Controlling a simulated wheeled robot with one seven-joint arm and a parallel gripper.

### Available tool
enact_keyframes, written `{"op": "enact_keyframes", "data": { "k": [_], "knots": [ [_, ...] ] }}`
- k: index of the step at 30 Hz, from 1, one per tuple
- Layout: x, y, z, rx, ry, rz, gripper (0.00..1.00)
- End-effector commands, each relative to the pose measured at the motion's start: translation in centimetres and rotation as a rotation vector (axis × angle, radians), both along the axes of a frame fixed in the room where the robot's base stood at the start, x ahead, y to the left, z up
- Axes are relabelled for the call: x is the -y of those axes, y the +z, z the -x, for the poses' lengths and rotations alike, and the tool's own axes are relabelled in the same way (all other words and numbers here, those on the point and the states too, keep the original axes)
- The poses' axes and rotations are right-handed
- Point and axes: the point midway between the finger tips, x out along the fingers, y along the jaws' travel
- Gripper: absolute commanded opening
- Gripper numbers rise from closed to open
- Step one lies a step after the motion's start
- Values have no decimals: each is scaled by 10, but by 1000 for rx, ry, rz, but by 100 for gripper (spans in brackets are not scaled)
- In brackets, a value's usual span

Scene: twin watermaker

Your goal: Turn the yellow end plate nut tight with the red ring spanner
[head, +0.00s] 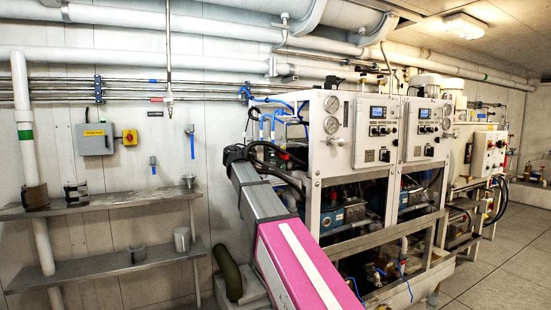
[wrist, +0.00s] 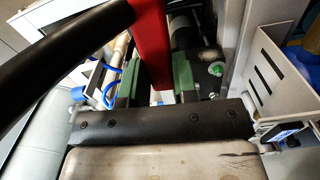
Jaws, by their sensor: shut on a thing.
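The red ring spanner (wrist: 152,45) shows in the wrist view as a red shaft running up from between the green fingers of my gripper (wrist: 156,82). My gripper is shut on it. The spanner's ring end is not clear in either view; the shaft runs out at the top edge. I cannot make out the yellow end plate nut in either view. In the head view my arm reaches to the left side of the watermaker frame (head: 333,160), and the gripper and spanner cannot be made out there.
A thick black bar or hose (wrist: 65,45) crosses the wrist view at upper left. A white slotted panel (wrist: 270,80) stands close on the right. Blue hoses (head: 270,100) hang at the frame's left. Wall shelves (head: 100,204) are at left; floor is open at right.

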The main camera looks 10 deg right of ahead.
Motion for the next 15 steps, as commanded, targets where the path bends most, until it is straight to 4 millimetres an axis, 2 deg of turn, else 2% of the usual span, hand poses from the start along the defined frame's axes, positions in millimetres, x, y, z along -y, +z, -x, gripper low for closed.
{"op": "enact_keyframes", "data": {
  "k": [15],
  "knots": [
    [-7,70,-25,-677,0,221,0]
  ]
}}
